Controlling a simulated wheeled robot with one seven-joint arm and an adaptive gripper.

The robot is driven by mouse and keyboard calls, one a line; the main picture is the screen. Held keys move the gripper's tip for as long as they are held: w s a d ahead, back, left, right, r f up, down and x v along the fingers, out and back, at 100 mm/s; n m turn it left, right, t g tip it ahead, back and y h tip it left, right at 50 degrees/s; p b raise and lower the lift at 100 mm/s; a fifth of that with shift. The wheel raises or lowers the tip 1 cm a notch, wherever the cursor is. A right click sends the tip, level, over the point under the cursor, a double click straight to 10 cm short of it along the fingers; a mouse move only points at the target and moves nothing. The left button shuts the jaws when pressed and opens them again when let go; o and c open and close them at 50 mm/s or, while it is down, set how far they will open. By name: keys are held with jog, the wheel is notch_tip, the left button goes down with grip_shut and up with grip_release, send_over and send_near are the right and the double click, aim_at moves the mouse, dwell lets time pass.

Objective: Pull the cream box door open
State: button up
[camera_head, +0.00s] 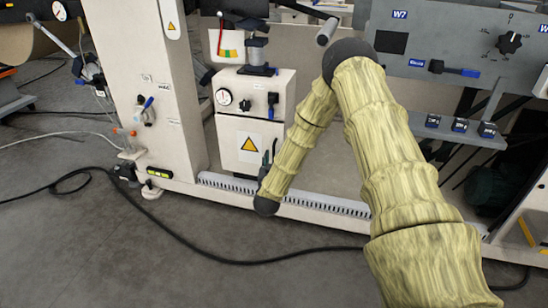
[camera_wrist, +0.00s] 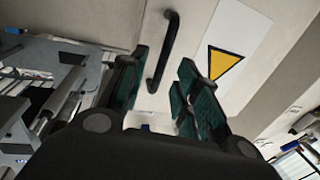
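The cream box (camera_head: 252,95) stands against the machine frame in the head view, with its door (camera_head: 232,135) below a gauge and switch panel. The door has a white label with a yellow warning triangle (camera_head: 249,146). In the wrist view the door (camera_wrist: 190,35) fills the upper middle, with a black bar handle (camera_wrist: 165,45) beside the label (camera_wrist: 235,50). My gripper (camera_wrist: 163,62) is open, its green-padded fingers on either side of the handle's lower part. Contact with the handle cannot be told. In the head view my gripper (camera_head: 264,170) is small and dark at the door's right side.
A black cable (camera_head: 270,258) runs over the grey floor in front of the machine. A cream column (camera_head: 155,95) stands left of the box, and a grey control panel (camera_head: 450,45) is at the upper right. The floor at the front left is mostly clear.

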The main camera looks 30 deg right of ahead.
aim_at(274, 154)
jog(key=shift+b+x, duration=0.55)
jog(key=shift+x, duration=1.6)
grip_shut()
